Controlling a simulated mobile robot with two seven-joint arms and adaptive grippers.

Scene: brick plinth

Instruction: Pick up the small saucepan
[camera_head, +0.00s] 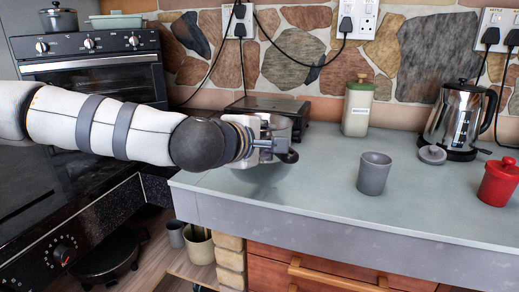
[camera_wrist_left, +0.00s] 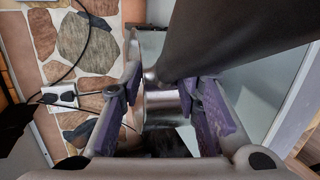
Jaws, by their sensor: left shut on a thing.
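The small saucepan (camera_head: 266,178) is a grey metal pan at the left end of the worktop, partly hidden behind my left gripper (camera_head: 273,145). In the left wrist view its dark handle (camera_wrist_left: 235,35) runs from the upper right down towards the purple-padded fingers of my left gripper (camera_wrist_left: 165,112). Shiny metal of the saucepan (camera_wrist_left: 160,105) shows between the fingers. The gripper is shut on the saucepan at its handle end. I cannot tell whether the pan touches the worktop. My right gripper is in neither view.
A dark flat appliance (camera_head: 272,106) stands behind the gripper. A lidded pot (camera_head: 58,20) sits on the oven.

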